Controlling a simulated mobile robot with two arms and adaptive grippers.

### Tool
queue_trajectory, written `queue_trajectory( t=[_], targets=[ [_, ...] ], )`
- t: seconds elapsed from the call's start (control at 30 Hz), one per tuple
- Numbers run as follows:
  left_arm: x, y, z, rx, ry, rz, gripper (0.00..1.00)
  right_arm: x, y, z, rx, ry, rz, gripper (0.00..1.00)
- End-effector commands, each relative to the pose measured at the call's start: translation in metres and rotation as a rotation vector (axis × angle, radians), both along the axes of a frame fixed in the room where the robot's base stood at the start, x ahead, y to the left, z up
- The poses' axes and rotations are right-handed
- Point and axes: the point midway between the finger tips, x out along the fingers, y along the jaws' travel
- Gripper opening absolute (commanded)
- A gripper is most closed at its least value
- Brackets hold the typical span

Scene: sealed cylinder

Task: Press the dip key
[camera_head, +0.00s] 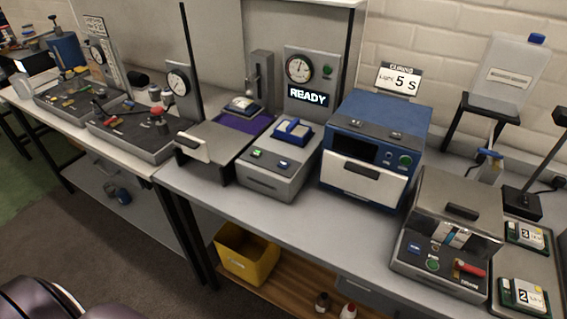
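A grey station (270,189) stands mid-bench with a lit green key (256,153) and a darker key (283,166) on its sloped front. Their labels are too small to read, so I cannot tell which key is the dip key. A blue-topped block (292,130) sits on the station. Behind it is a panel with a round gauge (299,69) and a lit "READY" sign (307,96). Neither gripper is in view. Dark rounded parts at the lower left are likely mine.
A blue curing box (376,112) with a "5 S" sign (398,82) stands to the right. A grey device with a red handle (468,268) is further right. A purple-bedded unit (241,124) is left. A yellow bin (246,262) sits below. The bench front is clear.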

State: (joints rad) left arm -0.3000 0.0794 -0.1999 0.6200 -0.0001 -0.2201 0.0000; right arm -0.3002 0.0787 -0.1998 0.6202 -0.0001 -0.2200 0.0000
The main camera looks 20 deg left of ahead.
Motion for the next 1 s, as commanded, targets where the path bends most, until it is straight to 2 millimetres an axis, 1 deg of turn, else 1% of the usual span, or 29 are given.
queue_trajectory(
  t=[0.03, 0.07, 0.57, 1.0],
  targets=[
    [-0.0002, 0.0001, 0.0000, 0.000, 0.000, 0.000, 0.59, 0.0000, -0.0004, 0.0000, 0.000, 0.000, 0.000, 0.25],
    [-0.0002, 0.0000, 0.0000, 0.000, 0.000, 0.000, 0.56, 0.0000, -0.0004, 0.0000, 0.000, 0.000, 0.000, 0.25],
    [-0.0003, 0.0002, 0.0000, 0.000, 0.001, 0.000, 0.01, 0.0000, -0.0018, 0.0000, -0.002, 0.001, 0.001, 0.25],
    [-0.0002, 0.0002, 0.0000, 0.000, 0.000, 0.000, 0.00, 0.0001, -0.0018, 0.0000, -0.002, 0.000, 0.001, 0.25]
  ],
)
